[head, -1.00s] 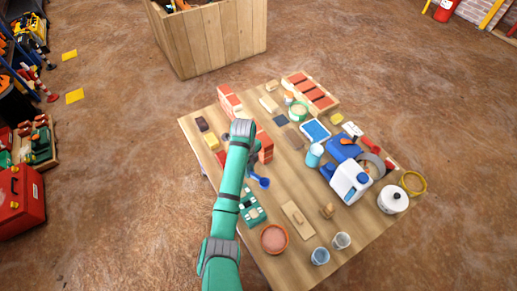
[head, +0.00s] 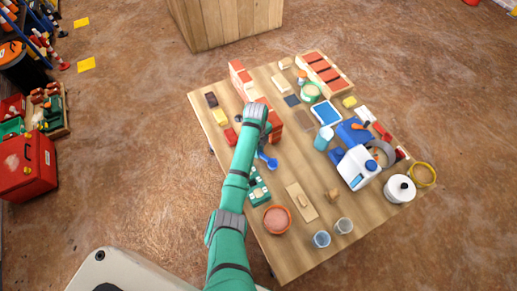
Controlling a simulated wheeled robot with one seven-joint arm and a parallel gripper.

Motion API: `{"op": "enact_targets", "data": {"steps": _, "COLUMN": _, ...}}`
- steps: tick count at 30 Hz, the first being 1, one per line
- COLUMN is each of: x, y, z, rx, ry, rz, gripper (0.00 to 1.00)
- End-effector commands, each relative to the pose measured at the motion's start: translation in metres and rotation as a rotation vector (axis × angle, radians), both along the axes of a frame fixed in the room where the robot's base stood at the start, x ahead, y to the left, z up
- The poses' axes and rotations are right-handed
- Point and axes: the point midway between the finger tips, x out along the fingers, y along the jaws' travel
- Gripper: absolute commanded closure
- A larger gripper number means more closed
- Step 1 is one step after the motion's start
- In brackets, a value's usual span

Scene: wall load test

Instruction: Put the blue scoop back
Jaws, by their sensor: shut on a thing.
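The blue scoop (head: 270,161) shows just right of my arm, over the left half of the wooden table (head: 296,236). Its bowl is in sight, and its handle runs up and left behind my arm. My green arm reaches up from the bottom of the picture over the table's left side. My gripper is hidden behind the arm, so its fingers and their hold cannot be seen. Whether the scoop touches the table cannot be told.
A green box (head: 258,188) and a terracotta bowl (head: 277,219) stand nearer than the scoop. Red bricks (head: 274,121) stand just beyond it. A wooden board (head: 301,201) lies to the right. A blue-and-white jug (head: 357,170) stands further right. Bare tabletop shows between them.

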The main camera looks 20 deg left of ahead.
Motion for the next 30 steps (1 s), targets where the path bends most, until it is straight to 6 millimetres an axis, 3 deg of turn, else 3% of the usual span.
{"op": "enact_targets", "data": {"steps": 30, "x": 0.0000, "y": 0.0007, "z": -0.0081, "rx": 0.001, "ry": -0.001, "rz": 0.001, "gripper": 1.00}}
